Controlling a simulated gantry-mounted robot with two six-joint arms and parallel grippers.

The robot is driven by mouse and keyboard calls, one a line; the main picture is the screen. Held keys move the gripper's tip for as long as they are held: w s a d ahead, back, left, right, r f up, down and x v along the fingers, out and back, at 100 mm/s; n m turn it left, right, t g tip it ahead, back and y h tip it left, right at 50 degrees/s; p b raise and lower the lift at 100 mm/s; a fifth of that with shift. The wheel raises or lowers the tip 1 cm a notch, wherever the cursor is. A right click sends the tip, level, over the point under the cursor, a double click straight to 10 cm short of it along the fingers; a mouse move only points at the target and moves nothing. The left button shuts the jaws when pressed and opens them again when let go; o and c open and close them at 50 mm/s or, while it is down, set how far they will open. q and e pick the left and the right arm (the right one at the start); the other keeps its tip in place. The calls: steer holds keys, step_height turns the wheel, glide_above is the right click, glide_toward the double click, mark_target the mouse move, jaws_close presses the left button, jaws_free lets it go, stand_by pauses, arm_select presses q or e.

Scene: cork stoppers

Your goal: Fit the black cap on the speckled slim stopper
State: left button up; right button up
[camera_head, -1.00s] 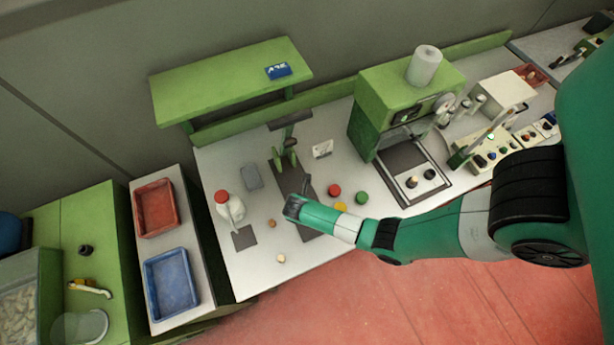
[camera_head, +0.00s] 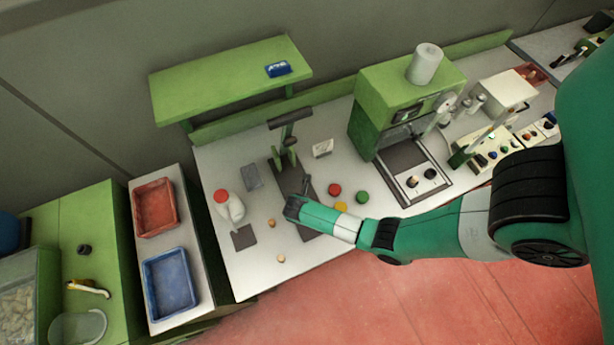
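I cannot pick out the speckled slim stopper for sure. Two small tan cork pieces, one upper (camera_head: 271,223) and one lower (camera_head: 281,259), stand on the white worktop. I cannot clearly identify the black cap; a small dark round piece (camera_head: 85,249) lies on the green bench at the left. My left gripper is out of view.
A white bottle with a red lid (camera_head: 229,206) stands at the worktop's left. Red (camera_head: 155,208) and blue (camera_head: 170,283) trays lie further left. A green machine (camera_head: 375,98) and its tray stand right. The worktop's front left is mostly clear.

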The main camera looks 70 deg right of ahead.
steer(key=shift+f+b, duration=0.5)
steer(key=shift+f, duration=0.25)
stand_by(0.8)
steer(key=o, duration=1.4)
steer(key=shift+c, duration=0.2)
steer(key=shift+r, duration=0.1)
steer(key=shift+a+r, duration=0.15)
steer(key=shift+r, duration=0.2)
steer(key=p+v, duration=0.3)
steer(key=v, duration=0.7)
steer(key=shift+a+r, duration=0.25)
